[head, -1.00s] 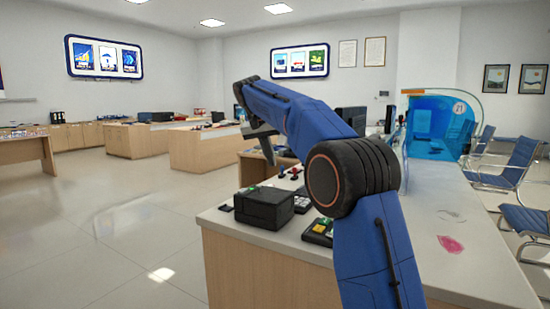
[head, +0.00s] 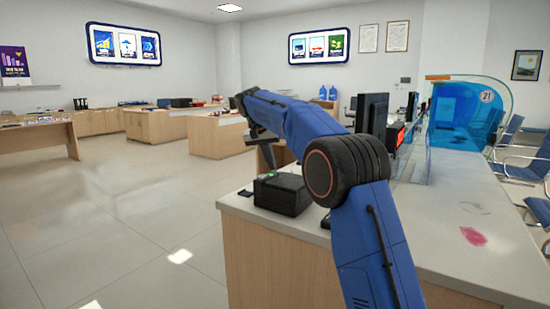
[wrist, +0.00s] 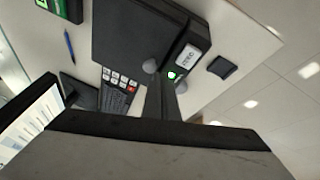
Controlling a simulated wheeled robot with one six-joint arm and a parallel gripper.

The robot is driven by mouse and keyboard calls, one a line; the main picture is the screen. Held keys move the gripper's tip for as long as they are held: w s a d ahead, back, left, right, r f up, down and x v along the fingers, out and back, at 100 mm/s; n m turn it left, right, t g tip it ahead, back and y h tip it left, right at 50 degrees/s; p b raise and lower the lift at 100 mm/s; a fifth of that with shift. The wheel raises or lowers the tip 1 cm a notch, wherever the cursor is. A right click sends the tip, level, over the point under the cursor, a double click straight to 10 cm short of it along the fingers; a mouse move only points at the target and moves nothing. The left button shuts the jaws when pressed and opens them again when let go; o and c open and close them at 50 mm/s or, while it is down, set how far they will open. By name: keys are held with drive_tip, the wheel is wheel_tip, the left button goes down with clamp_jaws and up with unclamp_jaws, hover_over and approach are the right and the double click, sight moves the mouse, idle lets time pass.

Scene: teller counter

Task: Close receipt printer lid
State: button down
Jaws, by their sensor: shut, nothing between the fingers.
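The receipt printer is a dark box (head: 284,195) on the near left corner of the counter. It also shows in the wrist view (wrist: 135,40), upper middle, with a lit green button and a white label on one face. Its top looks flat in the head view; I cannot tell whether the lid is fully down. My gripper (wrist: 165,77) is shut and empty, its fingertips close to the printer's button face in the wrist view. I cannot tell whether they touch it. In the head view my arm's end hangs just above and behind the printer, partly hidden.
The pale counter (head: 440,240) has free room at the right, with a pink smear. A keypad (wrist: 117,90), a monitor (wrist: 28,118), a blue pen (wrist: 69,46) and a small dark pad (wrist: 222,67) lie around the printer. A blue clear screen (head: 460,115) stands behind.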

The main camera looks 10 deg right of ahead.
drive_tip(key=shift+w+a+f, duration=0.2)
drive_tip(key=shift+f, duration=0.6)
